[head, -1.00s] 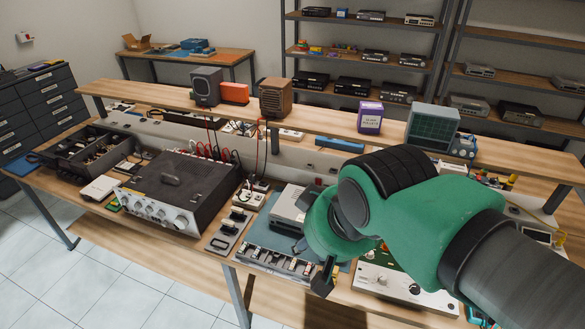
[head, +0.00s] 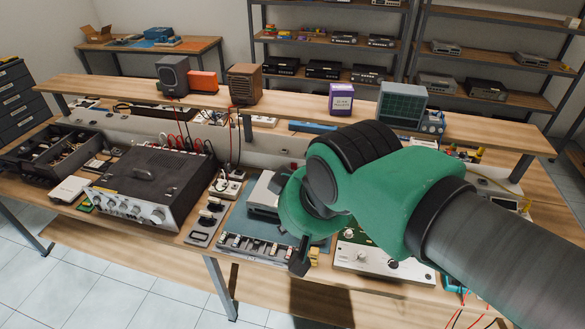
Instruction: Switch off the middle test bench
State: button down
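The test bench is a wooden workbench (head: 140,262) with a raised wooden shelf (head: 300,118), crowded with electronics. A panel with black switch-like parts (head: 207,220) lies left of centre. A white socket block (head: 226,187) with plugs is behind it. I cannot tell which part is the bench's off switch. My green and black arm crosses from the right and hides part of the bench. A dark tip of my gripper (head: 299,256) points down by the grey component tray at the front. The rest of the gripper is hidden, so its opening does not show.
A large black-and-silver amplifier (head: 150,185) stands at left beside a dark parts box (head: 55,150). A silver panel with knobs (head: 375,262) lies right of the tip. Speakers, a purple box (head: 342,98) and an oscilloscope (head: 402,103) stand on the raised shelf.

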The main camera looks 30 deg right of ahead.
jog(key=w+d+f+n+h+p, duration=0.1)
jog(key=w+d, duration=0.4)
jog(key=w, duration=0.6)
jog(key=w+d+f+n+g+h, duration=0.15)
jog(key=w+d, duration=0.25)
jog(key=w, duration=0.7)
jog(key=w+d+f+n+t+p, duration=0.15)
jog(key=w+d, duration=0.35)
jog(key=w, duration=0.7)
jog(key=w+d+f+n+g, duration=0.2)
jog(key=w+d+f+n, duration=0.1)
jog(key=w+d+f, duration=0.7)
jog(key=n+h, duration=0.1)
jog(key=n, duration=0.1)
send_near(294, 167)
jog(key=shift+s+a+r, duration=0.3)
jog(key=shift+a+r, duration=0.45)
jog(key=shift+r, duration=0.05)
jog(key=shift+s+a+r, duration=0.35)
jog(key=shift+a+r, duration=0.35)
jog(key=shift+r, duration=0.05)
jog(key=shift+b+x, duration=0.35)
jog(key=shift+x, duration=4.55)
jog(key=shift+w, duration=0.1)
